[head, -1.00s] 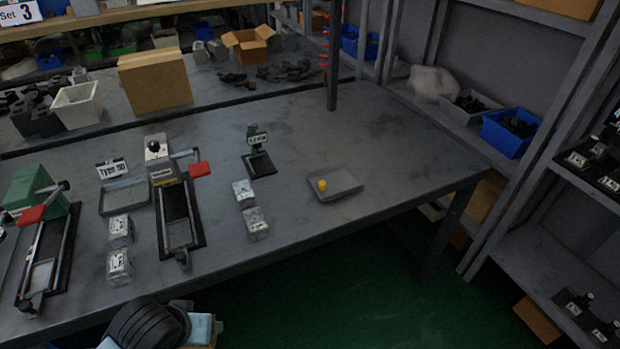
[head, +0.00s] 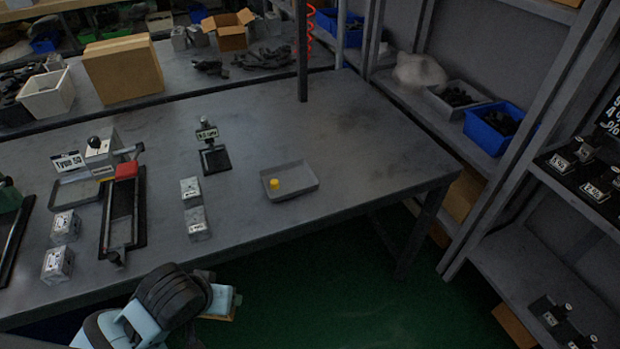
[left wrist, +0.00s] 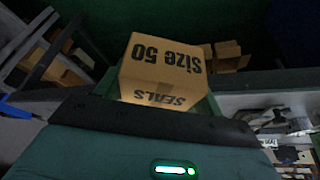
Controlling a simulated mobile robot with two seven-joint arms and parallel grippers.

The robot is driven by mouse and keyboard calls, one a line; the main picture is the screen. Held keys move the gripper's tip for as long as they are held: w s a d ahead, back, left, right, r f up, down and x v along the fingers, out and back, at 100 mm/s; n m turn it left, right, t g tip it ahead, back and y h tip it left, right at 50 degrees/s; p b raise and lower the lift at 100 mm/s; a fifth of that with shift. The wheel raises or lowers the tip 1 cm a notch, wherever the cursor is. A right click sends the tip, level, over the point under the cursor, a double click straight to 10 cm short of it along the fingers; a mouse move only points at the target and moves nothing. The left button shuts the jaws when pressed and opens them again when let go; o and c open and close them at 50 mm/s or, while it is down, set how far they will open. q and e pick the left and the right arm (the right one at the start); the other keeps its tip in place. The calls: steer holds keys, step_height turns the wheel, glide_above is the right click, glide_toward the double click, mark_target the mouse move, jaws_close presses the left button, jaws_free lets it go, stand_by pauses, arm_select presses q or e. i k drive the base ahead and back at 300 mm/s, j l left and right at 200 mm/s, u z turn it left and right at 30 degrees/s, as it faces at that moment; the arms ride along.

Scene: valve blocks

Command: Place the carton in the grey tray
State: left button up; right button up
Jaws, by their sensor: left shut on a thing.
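A brown carton (left wrist: 165,68) marked "Size 50" and "SEALS" is held in my left gripper (left wrist: 160,105), which is shut on it in the left wrist view. In the head view, my left gripper (head: 222,301) is low in front of the table's near edge, and only a tan sliver of the carton (head: 219,319) shows below it. A shallow grey tray (head: 303,186) with a small yellow piece inside sits on the right part of the table, apart from the gripper. Another grey tray (head: 72,197) lies at left by the "Type 50" sign. My right gripper is not in view.
Two pale blocks (head: 194,207) stand left of the tray, with a black stand (head: 213,160) behind them. A clamp fixture (head: 123,215) and more blocks (head: 60,246) are farther left. A dark post (head: 301,55) rises at the table's back. The table right of the tray is clear.

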mark_target(297, 180)
steer(key=i+l, duration=0.15)
steer(key=l, duration=0.25)
steer(key=i+l+z, duration=0.15)
steer(key=l, duration=0.2)
steer(key=i, duration=0.45)
